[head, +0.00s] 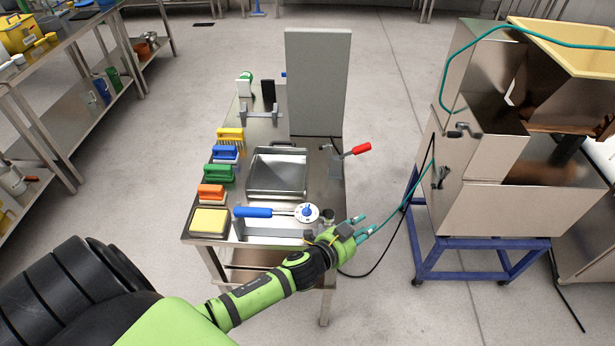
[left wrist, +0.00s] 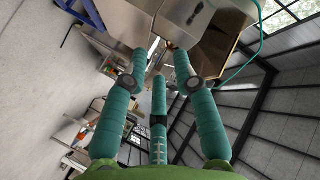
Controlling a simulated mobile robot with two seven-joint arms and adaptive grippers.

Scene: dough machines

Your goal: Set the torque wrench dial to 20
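The torque wrench (head: 262,212) has a blue handle and a round white dial (head: 307,213) with a blue knob in its middle. It rests across a grey support at the front of the metal table, handle to the left. The dial's numbers are too small to read. My left gripper (head: 366,226) is just right of the dial, past the table's right edge, and is not touching the wrench. Its teal fingers (left wrist: 160,62) are spread and empty in the left wrist view, where the wrench cannot be made out. My right gripper is not in view.
The metal table (head: 263,136) also holds a metal tray (head: 277,172), several coloured brushes, a yellow sponge (head: 209,221), a red-handled lever (head: 352,151) and a tall grey panel (head: 318,80). A steel machine (head: 480,205) on a blue frame stands right, with open floor between.

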